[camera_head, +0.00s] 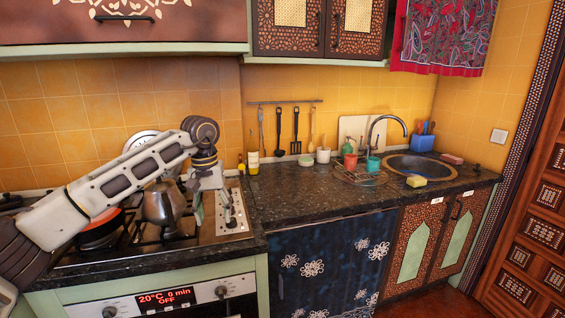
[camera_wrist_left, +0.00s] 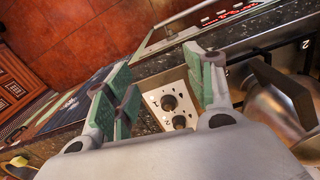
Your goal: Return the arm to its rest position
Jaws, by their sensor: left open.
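My left arm comes in from the left in the head view and reaches over the stove. Its gripper (camera_head: 213,213) points down above the stove's steel knob panel (camera_head: 236,228), beside the metal pot (camera_head: 160,204). In the left wrist view the gripper (camera_wrist_left: 160,88) is open, with green-padded fingers spread apart and nothing between them. The knob panel (camera_wrist_left: 172,108) shows beyond the fingers, and part of the pot (camera_wrist_left: 275,105) is at the right edge. My right gripper is not in view.
An orange-red pan (camera_head: 98,232) sits on the stove under my arm. The dark countertop (camera_head: 300,205) is mostly clear at its front. A bottle (camera_head: 253,163), dish rack (camera_head: 358,175), sink (camera_head: 417,165) and yellow sponge (camera_head: 416,181) lie to the right. Cabinets hang above.

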